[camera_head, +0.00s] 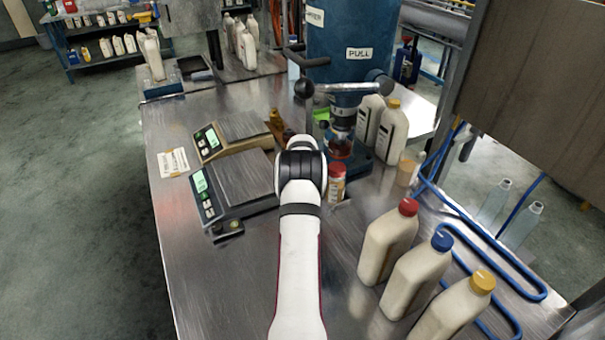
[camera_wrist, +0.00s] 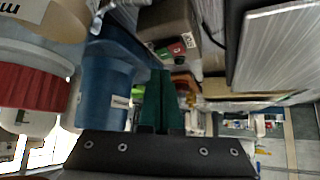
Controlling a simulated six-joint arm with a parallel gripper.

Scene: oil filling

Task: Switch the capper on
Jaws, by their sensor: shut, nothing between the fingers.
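The capper (camera_head: 350,45) is a blue machine with a "PULL" label and a lever, standing at the back of the steel bench. Blue parts of it (camera_wrist: 105,85) also show in the wrist view, left of my gripper. My gripper (camera_wrist: 166,75) shows there as two dark green fingers pressed together, with nothing between them. A small grey-brown box (camera_wrist: 165,25) with a green and a red button (camera_wrist: 170,48) and white labels lies just beyond the fingertips, apart from them as far as I can tell. In the head view my arm hides the gripper and this box.
Two scales (camera_head: 232,187) (camera_head: 229,132) stand left of my arm. A small red-capped container (camera_head: 336,183) stands close to its right. Bottles with red (camera_head: 388,240), blue (camera_head: 418,274) and yellow (camera_head: 458,310) caps line the front right. Blue hose (camera_head: 490,245) runs along the right edge.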

